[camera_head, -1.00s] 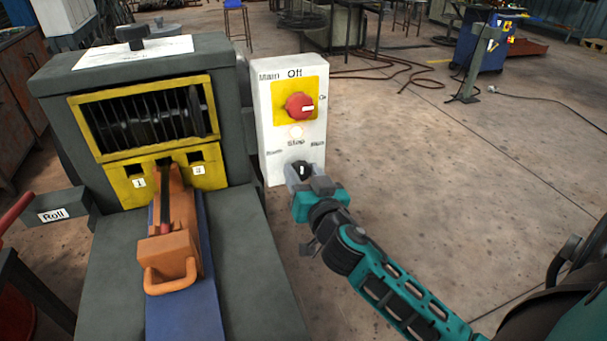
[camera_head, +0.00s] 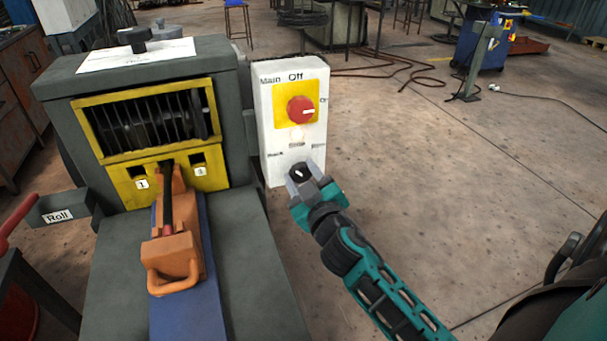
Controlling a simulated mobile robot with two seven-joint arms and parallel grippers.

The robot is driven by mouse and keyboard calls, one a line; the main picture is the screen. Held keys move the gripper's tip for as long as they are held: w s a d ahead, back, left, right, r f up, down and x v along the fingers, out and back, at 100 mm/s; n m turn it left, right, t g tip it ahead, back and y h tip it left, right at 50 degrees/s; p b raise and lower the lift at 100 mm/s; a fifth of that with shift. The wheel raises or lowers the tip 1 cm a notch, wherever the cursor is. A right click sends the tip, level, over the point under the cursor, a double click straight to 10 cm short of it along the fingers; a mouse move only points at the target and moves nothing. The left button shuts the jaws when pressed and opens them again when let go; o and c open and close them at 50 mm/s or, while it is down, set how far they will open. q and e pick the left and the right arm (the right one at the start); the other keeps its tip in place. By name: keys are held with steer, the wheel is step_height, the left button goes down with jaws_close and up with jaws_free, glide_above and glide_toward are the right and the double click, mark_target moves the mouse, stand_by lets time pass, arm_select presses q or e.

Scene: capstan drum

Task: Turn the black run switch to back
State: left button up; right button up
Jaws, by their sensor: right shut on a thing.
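The black run switch (camera_head: 299,171) is a small round knob with a white mark, low on the white control box (camera_head: 265,120). Its white mark now slants to the upper left. Labels above it seem to read Back at left, Stop in the middle and Run at right, but they are blurred. My right gripper (camera_head: 302,177) is shut on the black run switch, its fingers on either side of it. The left gripper is not in view.
A red main switch (camera_head: 300,110) on a yellow plate sits above. The grey machine (camera_head: 50,85) with a yellow-framed drum window stands at left. An orange handled block (camera_head: 172,258) lies on a blue rail (camera_head: 190,318). Open floor lies to the right.

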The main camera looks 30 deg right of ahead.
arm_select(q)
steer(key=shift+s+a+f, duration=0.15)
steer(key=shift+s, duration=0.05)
arm_select(e)
steer(key=shift+n, duration=0.8)
steer(key=o, duration=1.1)
steer(key=shift+c, duration=0.2)
arm_select(q)
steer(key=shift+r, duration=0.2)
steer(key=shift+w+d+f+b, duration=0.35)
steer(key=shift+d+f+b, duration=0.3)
steer(key=shift+b, duration=0.7)
arm_select(e)
steer(key=v, duration=1.3)
